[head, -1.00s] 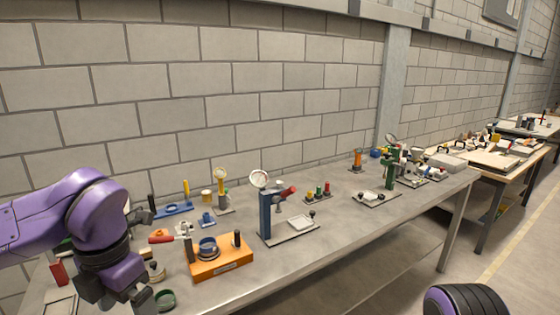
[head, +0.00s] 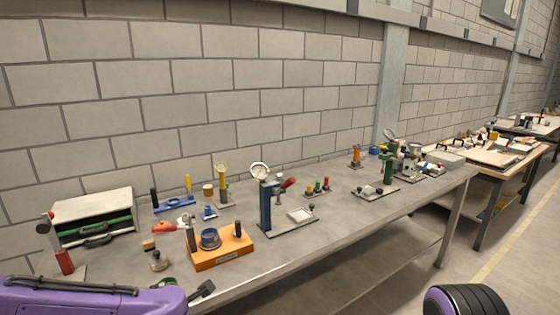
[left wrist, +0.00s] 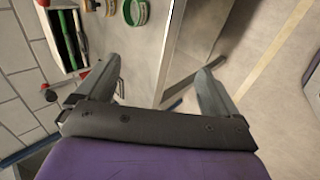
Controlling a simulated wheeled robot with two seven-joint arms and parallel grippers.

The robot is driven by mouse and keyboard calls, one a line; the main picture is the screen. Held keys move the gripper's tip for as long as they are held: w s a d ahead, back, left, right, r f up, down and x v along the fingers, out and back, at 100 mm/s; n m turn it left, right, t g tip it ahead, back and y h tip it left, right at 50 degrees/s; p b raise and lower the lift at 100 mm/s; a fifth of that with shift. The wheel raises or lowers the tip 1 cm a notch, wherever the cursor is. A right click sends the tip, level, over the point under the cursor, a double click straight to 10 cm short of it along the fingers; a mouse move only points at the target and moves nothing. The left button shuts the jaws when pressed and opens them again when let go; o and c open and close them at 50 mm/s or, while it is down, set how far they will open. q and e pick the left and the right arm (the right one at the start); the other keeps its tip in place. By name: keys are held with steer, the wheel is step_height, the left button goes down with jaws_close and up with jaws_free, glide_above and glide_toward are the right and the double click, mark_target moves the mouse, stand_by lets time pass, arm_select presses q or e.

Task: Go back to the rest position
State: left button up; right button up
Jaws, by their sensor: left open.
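My left gripper (left wrist: 157,68) is open in the left wrist view, with nothing between its two grey fingers. Below the fingers show the edge of the workbench and the floor. In the head view my purple left arm lies low in the bottom left corner, in front of the near end of the bench. Only a dark finger of the left gripper (head: 202,292) shows there, at the bench's front edge. My right gripper is in neither view.
The grey workbench (head: 330,235) carries a grey box (head: 93,204) with green trays, an orange block (head: 222,250), a blue post (head: 265,208) and a green round dish (left wrist: 136,12). The dish is near the left gripper. Floor in front of the bench is clear.

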arm_select(q)
steer(key=s+d+f+m+b, duration=0.1)
steer(key=s+f+m, duration=0.15)
steer(key=f, duration=0.45)
steer(key=s+d+f+m+b, duration=0.1)
steer(key=s+f+m, duration=0.1)
steer(key=f+m, duration=0.35)
steer(key=s+a+f+m+g+b, duration=0.2)
steer(key=s+a+f+m, duration=0.1)
steer(key=s+f, duration=0.8)
steer(key=s+a+f+m+g+h+b, duration=0.1)
steer(key=s+f+m, duration=0.5)
steer(key=s+f, duration=0.6)
steer(key=s+a+g+b, duration=0.1)
steer(key=a+b, duration=0.1)
steer(key=a, duration=0.1)
